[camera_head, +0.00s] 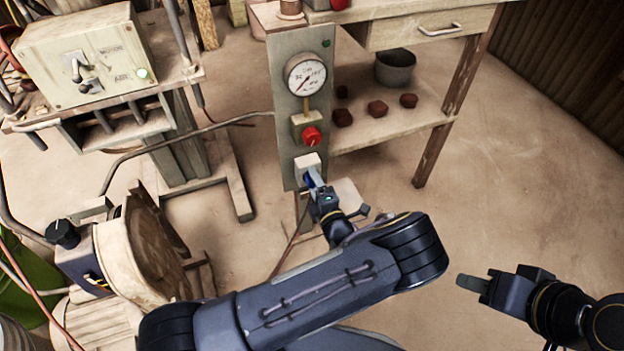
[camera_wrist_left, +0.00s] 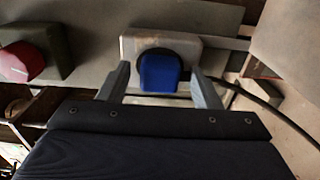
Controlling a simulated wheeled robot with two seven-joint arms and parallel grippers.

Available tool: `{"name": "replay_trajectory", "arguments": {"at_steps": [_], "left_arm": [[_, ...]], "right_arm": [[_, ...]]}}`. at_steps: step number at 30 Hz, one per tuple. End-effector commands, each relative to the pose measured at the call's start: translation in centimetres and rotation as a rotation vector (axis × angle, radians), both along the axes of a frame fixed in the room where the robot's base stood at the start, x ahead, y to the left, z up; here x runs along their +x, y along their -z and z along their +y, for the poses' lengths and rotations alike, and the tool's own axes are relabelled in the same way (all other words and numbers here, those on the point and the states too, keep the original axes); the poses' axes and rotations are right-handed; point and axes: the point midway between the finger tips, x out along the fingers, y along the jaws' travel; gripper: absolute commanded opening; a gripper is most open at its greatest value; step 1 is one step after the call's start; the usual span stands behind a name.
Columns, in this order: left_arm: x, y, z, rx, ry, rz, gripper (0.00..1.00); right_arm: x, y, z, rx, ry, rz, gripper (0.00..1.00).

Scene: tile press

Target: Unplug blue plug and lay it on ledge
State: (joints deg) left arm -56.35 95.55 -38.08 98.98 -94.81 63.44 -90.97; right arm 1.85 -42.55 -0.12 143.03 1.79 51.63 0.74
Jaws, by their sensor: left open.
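The blue plug (camera_head: 309,181) sits in a pale socket box (camera_head: 306,163) low on the grey gauge panel (camera_head: 283,110). In the left wrist view the blue plug (camera_wrist_left: 160,73) shows in the dark round opening of the socket box. My left gripper (camera_head: 314,178) is at the plug, its open fingers on either side of it with gaps visible. A pale flat surface (camera_head: 348,196), perhaps the ledge, is beside my gripper below the panel, partly hidden. My right gripper (camera_head: 468,283) is far to the right, seen side-on; its opening cannot be told.
A red button (camera_head: 311,136) and a gauge (camera_head: 305,76) are above the socket. A workbench (camera_head: 390,145) with a bucket (camera_head: 395,67) stands at the right back. A control box (camera_head: 85,60) stands at the left. The floor on the right is clear.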

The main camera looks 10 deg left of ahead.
Motion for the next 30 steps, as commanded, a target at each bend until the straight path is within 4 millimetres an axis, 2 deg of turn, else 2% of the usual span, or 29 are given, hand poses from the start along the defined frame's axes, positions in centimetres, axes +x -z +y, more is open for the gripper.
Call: {"name": "replay_trajectory", "arguments": {"at_steps": [30], "left_arm": [[-0.01, -0.02, -0.01, 0.0, 0.0, 0.0, 0.58]], "right_arm": [[-0.01, -0.61, 0.0, 0.0, 0.0, 0.0, 0.36]]}}
